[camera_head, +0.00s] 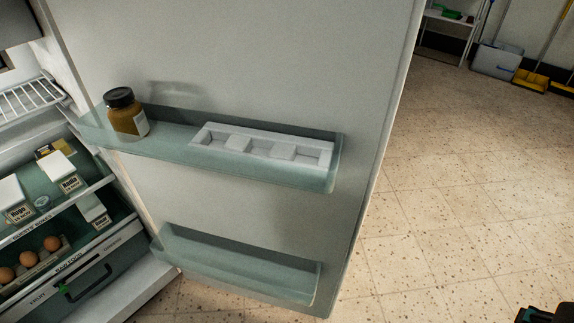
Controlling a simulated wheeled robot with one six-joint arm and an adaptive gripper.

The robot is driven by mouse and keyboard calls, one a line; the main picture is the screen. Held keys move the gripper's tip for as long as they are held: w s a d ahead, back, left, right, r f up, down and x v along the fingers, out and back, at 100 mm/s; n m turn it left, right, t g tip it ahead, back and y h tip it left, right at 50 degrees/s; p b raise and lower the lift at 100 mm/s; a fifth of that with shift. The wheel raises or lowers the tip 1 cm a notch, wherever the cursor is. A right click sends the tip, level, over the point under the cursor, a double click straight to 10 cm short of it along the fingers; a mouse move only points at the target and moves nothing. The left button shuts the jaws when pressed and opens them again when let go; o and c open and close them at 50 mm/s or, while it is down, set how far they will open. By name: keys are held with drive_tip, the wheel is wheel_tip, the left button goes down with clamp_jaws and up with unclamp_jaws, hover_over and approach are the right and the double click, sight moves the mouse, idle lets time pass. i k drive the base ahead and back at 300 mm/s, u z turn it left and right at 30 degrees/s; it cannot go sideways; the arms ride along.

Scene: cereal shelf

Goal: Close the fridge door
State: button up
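The fridge door (270,65) stands wide open, with its inner side facing me. Its free edge is at the right and its hinge side meets the fridge body at the left. The fridge interior (140,275) is exposed at the left. The door's upper shelf (260,177) holds a brown jar with a black lid (127,113) and a white tray (263,146). The lower door shelf (235,270) looks empty. A dark piece at the bottom right corner may be part of my arm; my gripper's fingers cannot be made out.
Inside the fridge are a wire rack (30,98), small boxes (58,165), several eggs (28,258) and a drawer (75,290). Speckled tile floor (460,190) is clear right of the door. A grey bin (497,60) and yellow-headed brooms (530,78) stand far back.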

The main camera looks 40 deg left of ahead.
sight(258, 164)
drive_tip(key=i, duration=2.8)
drive_tip(key=u, duration=4.5)
